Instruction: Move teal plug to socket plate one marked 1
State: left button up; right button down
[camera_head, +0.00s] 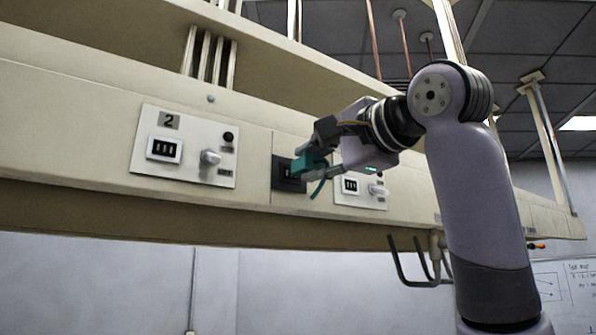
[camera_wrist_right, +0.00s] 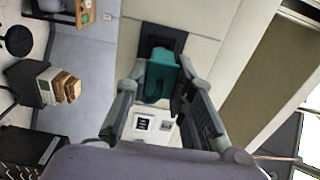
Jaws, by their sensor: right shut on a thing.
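The teal plug (camera_head: 307,163) is between the fingers of my right gripper (camera_head: 322,160), which is shut on it. The plug is at a black socket (camera_head: 287,174) on the beige wall panel, between the two white plates. It also shows in the right wrist view (camera_wrist_right: 160,77), in front of the black socket (camera_wrist_right: 161,40). I cannot tell whether the plug is seated in the socket. A white socket plate (camera_head: 376,200) to the right is partly hidden by my right gripper, and its number is not visible. The white plate marked 2 (camera_head: 186,148) is at the left. My left gripper is not in view.
The beige panel (camera_head: 70,140) runs across the view with a ledge above it. Black hooks (camera_head: 415,262) hang below its lower edge. Vertical rods (camera_head: 375,40) rise above it. The space in front of plate 2 is clear.

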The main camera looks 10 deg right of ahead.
jog(key=shift+b+v, duration=0.55)
jog(key=shift+v, duration=0.25)
jog(key=shift+b+v, duration=0.3)
jog(key=shift+v, duration=0.7)
